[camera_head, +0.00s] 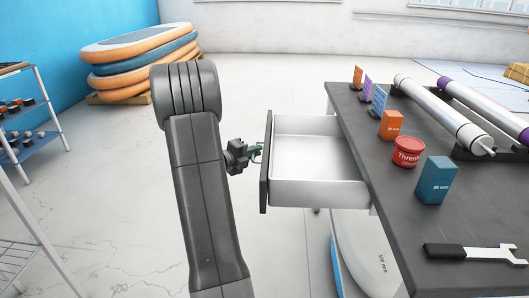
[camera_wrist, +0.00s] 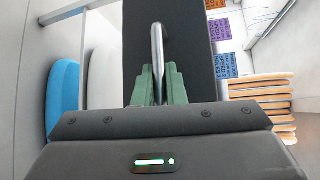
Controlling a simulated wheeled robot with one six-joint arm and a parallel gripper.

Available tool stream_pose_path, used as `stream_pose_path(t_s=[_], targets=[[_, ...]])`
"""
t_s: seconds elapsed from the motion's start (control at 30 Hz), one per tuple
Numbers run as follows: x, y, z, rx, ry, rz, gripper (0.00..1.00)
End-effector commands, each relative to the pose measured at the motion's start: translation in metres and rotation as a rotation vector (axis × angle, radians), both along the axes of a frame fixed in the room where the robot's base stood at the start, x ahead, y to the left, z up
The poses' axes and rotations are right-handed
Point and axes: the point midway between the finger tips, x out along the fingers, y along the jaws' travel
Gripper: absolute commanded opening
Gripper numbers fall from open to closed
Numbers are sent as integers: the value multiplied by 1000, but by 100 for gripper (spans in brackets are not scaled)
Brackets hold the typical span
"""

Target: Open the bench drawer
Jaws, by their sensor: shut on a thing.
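The bench drawer (camera_head: 315,193) stands pulled out to the left of the bench (camera_head: 390,205), and its white inside looks empty. Its dark front panel (camera_head: 264,165) faces my gripper (camera_head: 257,152). In the wrist view my gripper (camera_wrist: 155,85) has its green fingers shut on the metal drawer handle (camera_wrist: 157,50), with the dark panel (camera_wrist: 190,50) behind it. My arm comes up from the bottom of the head view and hides part of the floor.
On the bench top are a red tin (camera_head: 407,152), a blue box (camera_head: 435,180), an orange box (camera_head: 391,125), a wrench (camera_head: 475,252) and long rolls (camera_head: 440,112). Stacked boards (camera_head: 140,55) lie at the back left, with a shelf (camera_head: 35,115) at the left. Floor left of the drawer is clear.

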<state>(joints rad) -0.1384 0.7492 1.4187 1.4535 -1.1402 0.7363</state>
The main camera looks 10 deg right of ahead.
Motion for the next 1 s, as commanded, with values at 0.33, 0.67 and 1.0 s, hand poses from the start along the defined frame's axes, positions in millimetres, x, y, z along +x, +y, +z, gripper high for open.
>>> stream_pose_path(t_s=[0.33, 0.67, 1.0], targets=[[1, 1, -1, 1, 1, 0, 0], [0, 1, 0, 0, 0, 0, 20], [-21, 38, 8, 1, 0, 5, 20]])
